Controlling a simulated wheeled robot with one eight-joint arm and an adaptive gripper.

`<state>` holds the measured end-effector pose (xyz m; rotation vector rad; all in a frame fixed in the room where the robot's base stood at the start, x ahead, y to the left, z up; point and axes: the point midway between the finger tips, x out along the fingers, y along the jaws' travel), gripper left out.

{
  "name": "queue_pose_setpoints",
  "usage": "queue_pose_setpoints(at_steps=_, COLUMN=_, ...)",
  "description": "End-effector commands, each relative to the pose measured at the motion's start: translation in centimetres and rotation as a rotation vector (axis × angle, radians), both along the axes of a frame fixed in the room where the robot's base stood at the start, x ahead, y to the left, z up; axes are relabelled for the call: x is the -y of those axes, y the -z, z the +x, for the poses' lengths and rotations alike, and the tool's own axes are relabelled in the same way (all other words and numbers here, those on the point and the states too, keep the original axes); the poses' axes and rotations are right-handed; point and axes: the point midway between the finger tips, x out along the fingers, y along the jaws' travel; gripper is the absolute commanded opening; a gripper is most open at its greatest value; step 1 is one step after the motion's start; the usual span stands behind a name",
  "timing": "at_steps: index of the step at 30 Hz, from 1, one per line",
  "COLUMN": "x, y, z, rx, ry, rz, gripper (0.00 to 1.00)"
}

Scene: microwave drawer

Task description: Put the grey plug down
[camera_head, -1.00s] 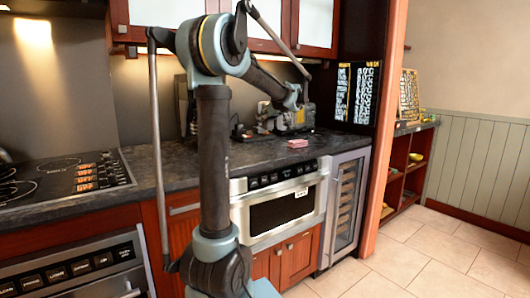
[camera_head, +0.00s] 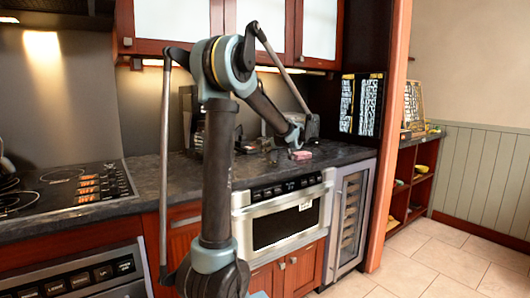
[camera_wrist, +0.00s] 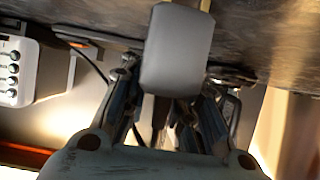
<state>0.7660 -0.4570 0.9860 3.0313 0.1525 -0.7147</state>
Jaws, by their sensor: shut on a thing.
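The grey plug (camera_wrist: 178,48) shows large in the wrist view as a smooth grey block with rounded corners. My gripper (camera_wrist: 172,98) is shut on it, with a finger on either side below the block. In the head view my gripper (camera_head: 280,143) is low over the dark countertop (camera_head: 340,150), near the back wall. The plug is too small or hidden to make out there. I cannot tell whether the plug touches the counter.
A small pink object (camera_head: 301,155) lies on the counter just right of my gripper. A dark appliance (camera_head: 311,126) stands behind. The cooktop (camera_head: 65,185) is at left and wall cabinets (camera_head: 266,30) hang above. The counter front looks clear.

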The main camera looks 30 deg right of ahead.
Motion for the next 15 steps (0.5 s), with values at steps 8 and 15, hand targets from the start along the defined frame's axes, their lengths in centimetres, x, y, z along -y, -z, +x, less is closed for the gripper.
queue_pose_setpoints(at_steps=8, x=-0.01, y=0.24, z=0.03, rx=0.0, ry=0.0, rz=0.0, gripper=0.0)
queue_pose_setpoints(at_steps=15, x=-0.02, y=0.34, z=0.04, rx=0.0, ry=-0.001, rz=0.0, gripper=0.5)
